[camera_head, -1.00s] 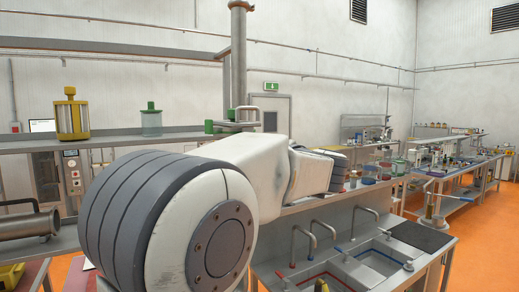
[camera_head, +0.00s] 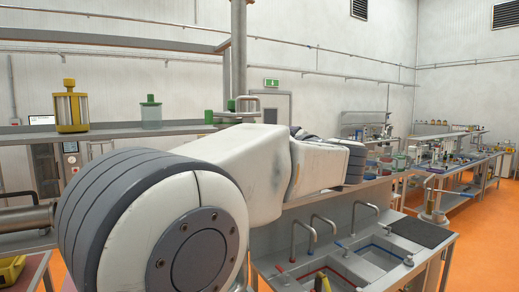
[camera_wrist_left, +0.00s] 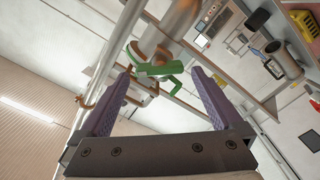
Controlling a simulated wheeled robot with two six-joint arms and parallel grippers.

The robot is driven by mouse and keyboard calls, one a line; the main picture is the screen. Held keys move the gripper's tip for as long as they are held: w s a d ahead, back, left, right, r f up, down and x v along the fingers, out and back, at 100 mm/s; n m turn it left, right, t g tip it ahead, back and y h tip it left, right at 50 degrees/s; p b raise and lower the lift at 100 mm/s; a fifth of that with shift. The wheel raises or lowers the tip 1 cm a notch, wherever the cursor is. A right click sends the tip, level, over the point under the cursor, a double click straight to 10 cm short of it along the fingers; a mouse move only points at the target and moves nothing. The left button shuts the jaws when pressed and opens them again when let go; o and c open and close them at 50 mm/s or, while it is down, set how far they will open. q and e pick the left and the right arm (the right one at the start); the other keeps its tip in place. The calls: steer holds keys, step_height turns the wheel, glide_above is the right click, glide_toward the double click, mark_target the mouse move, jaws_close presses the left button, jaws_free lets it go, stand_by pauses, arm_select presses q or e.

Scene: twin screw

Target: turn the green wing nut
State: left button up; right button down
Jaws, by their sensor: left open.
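In the left wrist view, my left gripper (camera_wrist_left: 160,70) has its two purple fingers spread wide. Green wing-shaped parts (camera_wrist_left: 158,69) show between and beyond the fingertips, beside metal pipes. I cannot tell how far beyond the tips they are, and nothing is clearly gripped. In the head view, green parts (camera_head: 224,115) show beside the upright metal pipe, partly hidden behind my left arm. My left gripper is hidden in the head view. My right gripper is in neither view.
A yellow canister (camera_head: 70,108) and a green-lidded glass jar (camera_head: 151,115) stand on the back shelf. A sink bench with taps (camera_head: 335,268) lies below my left arm. More benches (camera_head: 450,155) with equipment stand at the right. The orange floor is open at the lower right.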

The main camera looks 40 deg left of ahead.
arm_select(q)
steer(key=b+v, duration=0.2)
steer(key=v, duration=0.5)
steer(key=shift+b, duration=0.3)
steer(key=shift+a, duration=0.1)
